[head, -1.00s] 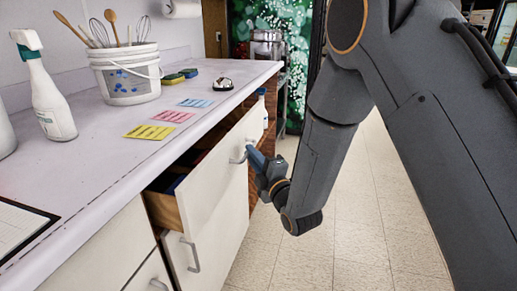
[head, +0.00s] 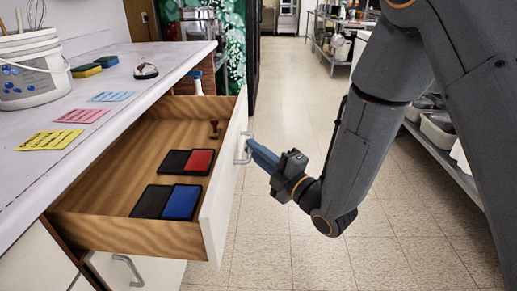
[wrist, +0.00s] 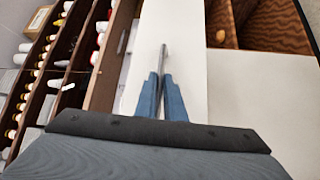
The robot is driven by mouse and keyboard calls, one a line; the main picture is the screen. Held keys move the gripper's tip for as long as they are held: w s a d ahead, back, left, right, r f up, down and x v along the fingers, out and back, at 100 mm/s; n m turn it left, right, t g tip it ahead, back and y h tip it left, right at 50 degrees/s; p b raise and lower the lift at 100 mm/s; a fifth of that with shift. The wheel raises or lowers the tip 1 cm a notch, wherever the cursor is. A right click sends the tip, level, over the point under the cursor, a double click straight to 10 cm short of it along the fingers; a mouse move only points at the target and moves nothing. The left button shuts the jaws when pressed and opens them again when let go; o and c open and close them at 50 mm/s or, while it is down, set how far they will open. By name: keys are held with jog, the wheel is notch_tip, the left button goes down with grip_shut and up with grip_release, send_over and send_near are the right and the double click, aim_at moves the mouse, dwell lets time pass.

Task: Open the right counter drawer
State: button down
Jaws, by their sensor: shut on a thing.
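The right counter drawer (head: 215,190) is pulled well out from under the counter, with its wooden inside showing. Its white front panel carries a grey bar handle (head: 242,150). My gripper (head: 251,148) is shut on this handle from the outer side. In the wrist view the blue fingers (wrist: 162,84) close around the handle bar (wrist: 162,58), in front of the white drawer panel (wrist: 190,35). Inside the drawer lie a red ink pad (head: 199,161), a blue ink pad (head: 182,202) and a small brown stamp (head: 214,130).
The counter (head: 130,60) holds a bucket (head: 28,70), sponges (head: 87,70) and coloured notes (head: 82,116). A closed lower drawer has its own handle (head: 130,270). Tiled floor (head: 285,235) is clear beside the drawer. A shelf rack (head: 450,140) stands at right.

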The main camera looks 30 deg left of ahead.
jog(key=shift+w+d, duration=0.1)
jog(key=c, duration=1.8)
grip_release()
jog(key=shift+c, duration=0.2)
jog(key=shift+d, duration=0.1)
jog(key=v, duration=0.7)
jog(key=shift+d, duration=0.3)
jog(key=shift+f, duration=0.1)
